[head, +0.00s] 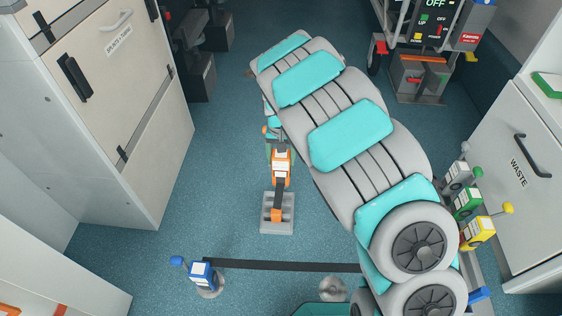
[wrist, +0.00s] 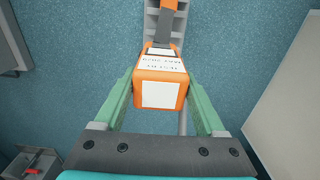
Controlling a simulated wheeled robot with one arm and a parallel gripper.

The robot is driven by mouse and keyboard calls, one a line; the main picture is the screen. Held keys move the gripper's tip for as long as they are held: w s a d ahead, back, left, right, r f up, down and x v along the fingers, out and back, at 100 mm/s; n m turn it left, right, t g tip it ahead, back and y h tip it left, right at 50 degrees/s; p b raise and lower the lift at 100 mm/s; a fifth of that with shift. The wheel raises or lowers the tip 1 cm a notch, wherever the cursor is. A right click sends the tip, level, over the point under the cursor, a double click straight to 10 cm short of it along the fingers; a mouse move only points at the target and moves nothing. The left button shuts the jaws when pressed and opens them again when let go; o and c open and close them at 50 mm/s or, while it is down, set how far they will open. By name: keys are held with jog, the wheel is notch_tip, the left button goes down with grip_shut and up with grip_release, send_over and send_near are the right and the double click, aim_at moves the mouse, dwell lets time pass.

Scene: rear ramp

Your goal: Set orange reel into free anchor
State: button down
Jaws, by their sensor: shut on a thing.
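The orange reel (head: 281,168) with white labels is between the green fingers of my gripper (head: 273,143). In the wrist view the reel (wrist: 160,90) fills the gap between both fingers of my gripper (wrist: 160,82), which is shut on it. A dark strap runs from the reel to an orange end piece (head: 277,215) at a grey slotted holder (head: 277,229) on the floor. A round silver floor anchor (head: 333,289) shows no reel on it. Another anchor (head: 212,291) bears a blue reel (head: 202,275).
A dark strap (head: 285,266) stretches low from the blue reel to the right. Grey (head: 457,174), green (head: 467,203) and yellow (head: 477,232) reels stand at the right by the waste cabinet (head: 520,170). A tall cabinet (head: 125,110) stands left. My arm covers the middle right.

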jog(key=shift+r, duration=0.15)
jog(key=shift+r+p, duration=0.45)
jog(key=shift+r, duration=1)
